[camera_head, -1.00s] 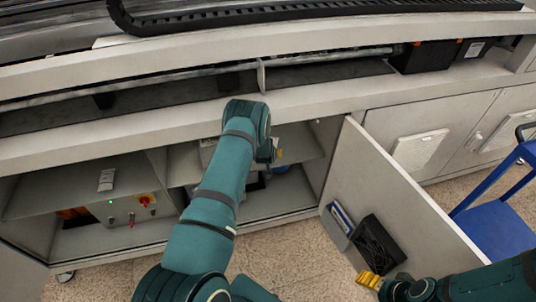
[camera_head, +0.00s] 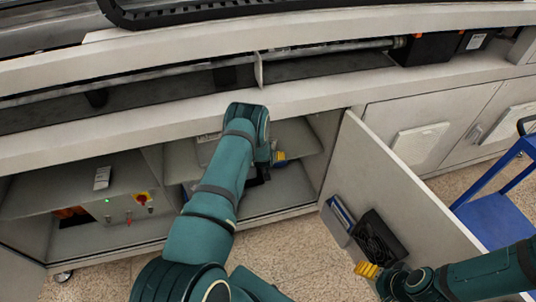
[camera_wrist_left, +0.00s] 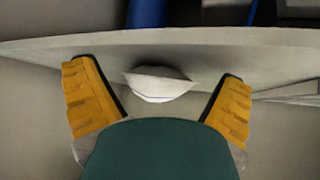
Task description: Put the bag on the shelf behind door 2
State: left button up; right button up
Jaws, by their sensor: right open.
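In the head view my left arm reaches into the middle cupboard, and its gripper (camera_head: 278,158) is mostly hidden behind the wrist, with a yellow fingertip showing by the shelf (camera_head: 300,140). In the left wrist view its yellow fingers (camera_wrist_left: 158,95) stand wide apart. A small white object (camera_wrist_left: 158,84) shows between them against a pale shelf edge, touching neither finger; I cannot tell whether it is the bag. An open door (camera_head: 385,175) stands right of this cupboard; no number is readable. My right gripper (camera_head: 367,270) is open and empty beside the door's lower part.
The door carries a black holder (camera_head: 378,238) and a blue item in a pocket (camera_head: 341,213). The left cupboard holds a switch panel (camera_head: 128,212) and a white item (camera_head: 102,178) on its shelf. A blue cart (camera_head: 498,220) stands at right.

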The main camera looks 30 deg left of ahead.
pick_arm(q)
jog(key=shift+s+r, duration=0.1)
jog(key=shift+r, duration=0.15)
jog(key=p+v, duration=0.4)
jog(key=v, duration=0.8)
jog(key=s+d+r+m+g+h, duration=0.2)
jog(key=s+d+r+g+h, duration=0.1)
jog(key=s+d, duration=0.8)
jog(key=s+d+r+m+g+h, duration=0.1)
jog(key=s+d+r+g+h, duration=0.2)
jog(key=s+d, duration=0.9)
jog(key=d+r+h, duration=0.1)
jog(key=d+r, duration=0.1)
jog(key=d, duration=0.4)
jog(key=shift+s+d+m+h, duration=0.25)
jog(key=shift+d+m+h, duration=0.15)
